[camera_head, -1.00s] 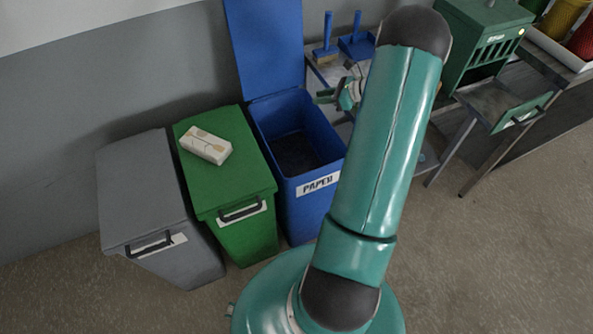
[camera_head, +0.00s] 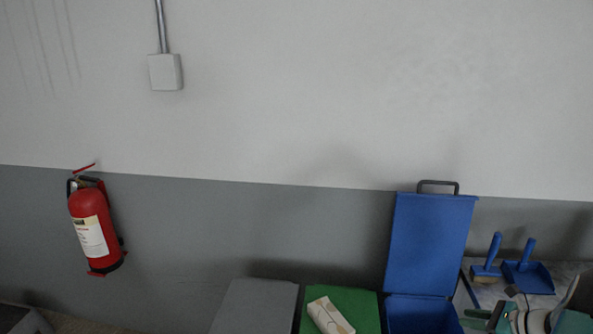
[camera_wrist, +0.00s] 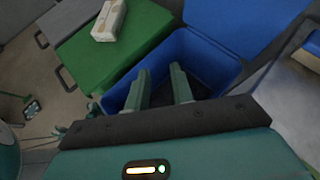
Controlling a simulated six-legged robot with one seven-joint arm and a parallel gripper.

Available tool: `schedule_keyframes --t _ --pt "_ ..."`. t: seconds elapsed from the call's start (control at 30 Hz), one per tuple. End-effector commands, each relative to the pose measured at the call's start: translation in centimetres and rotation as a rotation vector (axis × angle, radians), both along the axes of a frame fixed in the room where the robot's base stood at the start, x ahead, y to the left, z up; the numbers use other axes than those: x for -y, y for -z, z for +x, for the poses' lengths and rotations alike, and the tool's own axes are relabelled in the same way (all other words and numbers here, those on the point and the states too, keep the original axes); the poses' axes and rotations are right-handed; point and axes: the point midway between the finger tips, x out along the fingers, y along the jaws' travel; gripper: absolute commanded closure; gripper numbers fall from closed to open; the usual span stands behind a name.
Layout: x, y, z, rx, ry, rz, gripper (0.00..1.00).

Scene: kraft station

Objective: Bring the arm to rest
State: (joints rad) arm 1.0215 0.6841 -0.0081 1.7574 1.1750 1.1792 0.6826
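My gripper (camera_wrist: 160,84) is in the lower middle of the wrist view. Its two green fingers stand apart with nothing between them, over the opening of the blue bin (camera_wrist: 220,65). In the head view, part of my gripper (camera_head: 490,319) shows at the bottom right, just right of the open blue bin (camera_head: 392,312). Most of my arm is outside the head view. The blue bin's lid (camera_head: 430,245) stands up against the wall.
A pale carton (camera_head: 330,316) lies on the closed green bin (camera_head: 357,300), beside a grey bin (camera_head: 255,305). A blue brush (camera_head: 488,265) and dustpan (camera_head: 528,275) lie on a surface at right. A red fire extinguisher (camera_head: 95,225) hangs on the wall.

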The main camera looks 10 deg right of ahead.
Motion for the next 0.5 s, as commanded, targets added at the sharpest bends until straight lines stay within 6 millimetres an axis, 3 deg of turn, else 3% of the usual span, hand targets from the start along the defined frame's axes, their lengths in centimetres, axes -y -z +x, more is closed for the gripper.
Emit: schedule_keyframes --t 0.03,0.2,0.37,0.5 --pt "-2.2 -1.8 0.9 0.004 -0.073 -0.056 0.77" --pt "-10.0 -6.7 1.7 0.011 -0.345 -0.272 0.77" --pt "-16.8 -10.5 1.0 0.039 -0.597 -0.479 0.77" --pt "-22.2 -13.3 -0.6 0.076 -0.814 -0.661 0.77"
